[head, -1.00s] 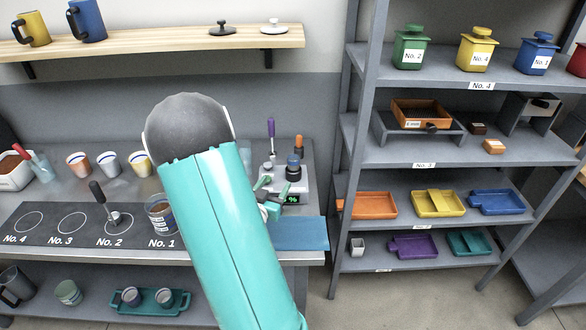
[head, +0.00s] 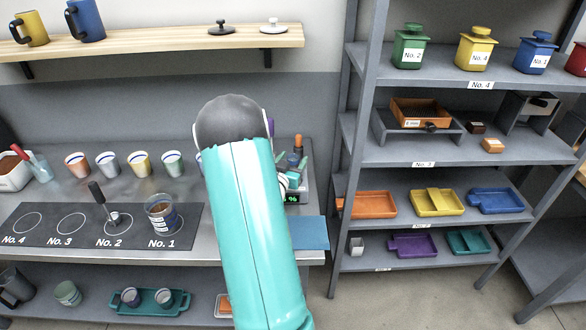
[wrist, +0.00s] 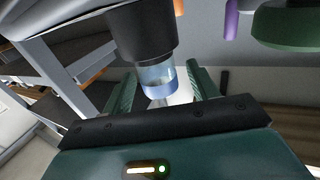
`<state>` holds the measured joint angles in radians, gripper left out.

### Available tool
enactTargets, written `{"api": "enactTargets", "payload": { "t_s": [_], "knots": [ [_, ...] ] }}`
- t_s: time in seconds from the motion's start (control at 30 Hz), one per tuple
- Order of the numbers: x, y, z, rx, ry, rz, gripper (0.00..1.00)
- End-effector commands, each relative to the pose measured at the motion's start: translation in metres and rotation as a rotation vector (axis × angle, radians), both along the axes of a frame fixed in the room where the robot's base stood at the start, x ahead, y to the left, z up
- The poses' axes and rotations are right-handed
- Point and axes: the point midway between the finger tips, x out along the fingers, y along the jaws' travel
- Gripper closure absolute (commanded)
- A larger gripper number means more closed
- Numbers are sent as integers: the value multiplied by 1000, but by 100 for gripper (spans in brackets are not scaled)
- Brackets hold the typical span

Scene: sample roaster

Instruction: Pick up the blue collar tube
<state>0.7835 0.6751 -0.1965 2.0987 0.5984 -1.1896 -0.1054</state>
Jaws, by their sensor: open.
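My gripper (wrist: 165,92) is open in the wrist view, its two green fingers on either side of a clear tube end with a blue band (wrist: 158,77). This looks like the blue collar tube; its upper part is a wide dark cylinder. No firm contact by the fingers shows. In the head view my gripper (head: 291,178) is at the right end of the bench, partly behind my arm. A dark blue piece (head: 293,159) shows just beyond the fingers there, mostly hidden.
A purple rod (wrist: 232,18) and a rounded dark green thing (wrist: 285,24) are close by on the right in the wrist view. An orange-topped item (head: 298,143) stands behind my gripper. A mat (head: 190,212) holds a cup (head: 162,214). A shelf rack (head: 352,130) stands right of the bench.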

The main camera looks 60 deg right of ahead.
Motion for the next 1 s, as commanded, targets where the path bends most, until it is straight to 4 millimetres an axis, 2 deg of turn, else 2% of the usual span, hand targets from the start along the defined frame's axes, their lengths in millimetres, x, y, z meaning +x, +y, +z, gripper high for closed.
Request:
{"api": "enactTargets", "payload": {
  "t_s": [0.1,0.27,0.37,0.53,1.0],
  "knots": [
    [0,-6,0,1,0,0,41],
    [0,-6,0,1,0,0,41],
    [0,-6,0,1,0,0,57],
    [0,-6,0,1,0,0,90],
    [0,-6,4,-1,-1,0,90]
  ]
}}
